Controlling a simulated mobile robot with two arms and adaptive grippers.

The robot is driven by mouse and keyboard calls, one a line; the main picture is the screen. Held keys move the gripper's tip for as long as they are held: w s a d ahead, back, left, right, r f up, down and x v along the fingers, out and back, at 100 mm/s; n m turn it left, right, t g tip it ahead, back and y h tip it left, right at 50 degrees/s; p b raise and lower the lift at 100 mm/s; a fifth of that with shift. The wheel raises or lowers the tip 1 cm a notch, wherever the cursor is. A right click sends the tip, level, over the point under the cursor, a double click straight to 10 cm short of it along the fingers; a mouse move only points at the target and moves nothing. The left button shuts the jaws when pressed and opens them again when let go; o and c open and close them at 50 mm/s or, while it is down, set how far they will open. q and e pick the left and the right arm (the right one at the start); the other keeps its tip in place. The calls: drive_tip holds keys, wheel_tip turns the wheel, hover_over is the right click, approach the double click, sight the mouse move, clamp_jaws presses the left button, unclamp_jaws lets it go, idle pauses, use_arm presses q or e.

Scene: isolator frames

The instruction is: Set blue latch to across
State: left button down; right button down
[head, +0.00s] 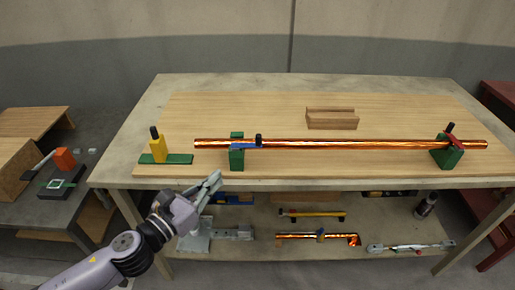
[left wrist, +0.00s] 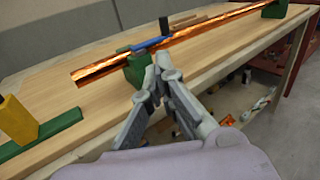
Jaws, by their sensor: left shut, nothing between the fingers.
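The blue latch (head: 244,146) sits on the left green stand (head: 236,160), by the copper pipe (head: 340,144). Its bar lies roughly along the pipe, with a black knob (head: 258,140) at its right end. The left wrist view also shows the blue latch (left wrist: 150,43) above the green stand (left wrist: 138,72). My left gripper (head: 216,180) is shut and empty, in front of and below the stand at the table's front edge, apart from the latch. Its fingertips (left wrist: 164,62) show just in front of the stand. My right gripper is not in view.
A red latch (head: 454,141) sits on the right green stand (head: 447,157). A yellow block on a green base (head: 178,159) stands left of the pipe. A wooden block (head: 332,119) lies behind it. Tools and parts fill the lower shelf (head: 270,250). The back of the board is mostly clear.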

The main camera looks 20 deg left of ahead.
use_arm(q)
drive_tip(key=shift+s+d+r+m, duration=0.2)
drive_tip(key=shift+d+r+m, duration=0.3)
drive_tip(key=shift+r, duration=0.2)
drive_tip(key=p, duration=0.4)
approach(258, 141)
drive_tip(key=x, duration=0.6)
drive_tip(key=shift+w+r, duration=0.1)
drive_tip(key=shift+w+d, duration=0.2)
drive_tip(key=shift+w, duration=0.25)
